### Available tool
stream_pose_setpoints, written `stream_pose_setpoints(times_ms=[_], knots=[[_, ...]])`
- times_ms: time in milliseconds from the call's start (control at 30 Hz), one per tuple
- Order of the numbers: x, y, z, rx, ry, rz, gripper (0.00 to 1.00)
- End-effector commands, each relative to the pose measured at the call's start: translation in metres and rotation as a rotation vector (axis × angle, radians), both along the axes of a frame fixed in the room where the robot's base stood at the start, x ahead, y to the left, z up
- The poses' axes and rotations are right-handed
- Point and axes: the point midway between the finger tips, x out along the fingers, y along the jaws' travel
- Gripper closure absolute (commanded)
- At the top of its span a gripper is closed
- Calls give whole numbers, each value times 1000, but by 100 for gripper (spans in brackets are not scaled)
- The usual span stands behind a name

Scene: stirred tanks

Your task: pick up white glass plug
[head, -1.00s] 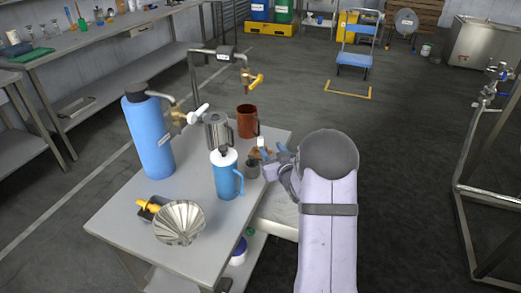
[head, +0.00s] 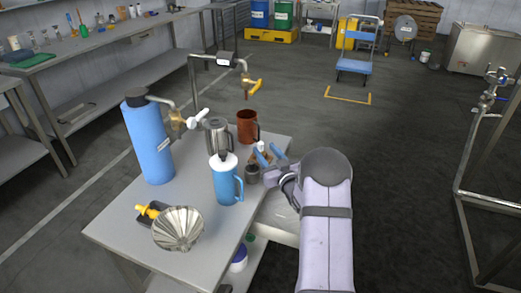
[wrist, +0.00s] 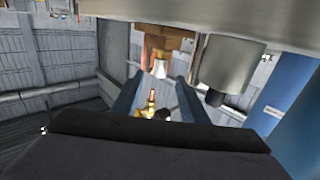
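The white plug (wrist: 160,68) shows in the wrist view, which looks inverted, sticking out of an orange-brown block (wrist: 165,42). In the head view a small white top (head: 262,146), likely the plug, shows above the brown block (head: 257,158), near the table's right edge and partly hidden by my gripper. My gripper (head: 270,155) has its two blue fingers apart with nothing between them. In the wrist view the fingers of my gripper (wrist: 156,98) point toward the plug, which lies beyond their tips.
A small dark grey cup (head: 252,175) stands close to my gripper. A blue jug (head: 227,183), a steel jug (head: 217,137) and a brown mug (head: 247,127) crowd the left side. A blue bottle (head: 150,145) and a fluted funnel (head: 178,229) are further left.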

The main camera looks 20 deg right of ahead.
Motion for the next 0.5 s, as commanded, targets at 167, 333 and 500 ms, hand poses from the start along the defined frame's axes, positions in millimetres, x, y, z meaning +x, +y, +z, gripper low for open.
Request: stream_pose_setpoints(times_ms=[167, 333, 500], knots=[[11, 1, 1, -1, -1, 2, 60], [29, 0, 0, -1, -1, 2, 60], [45, 0, 0, -1, -1, 2, 60]])
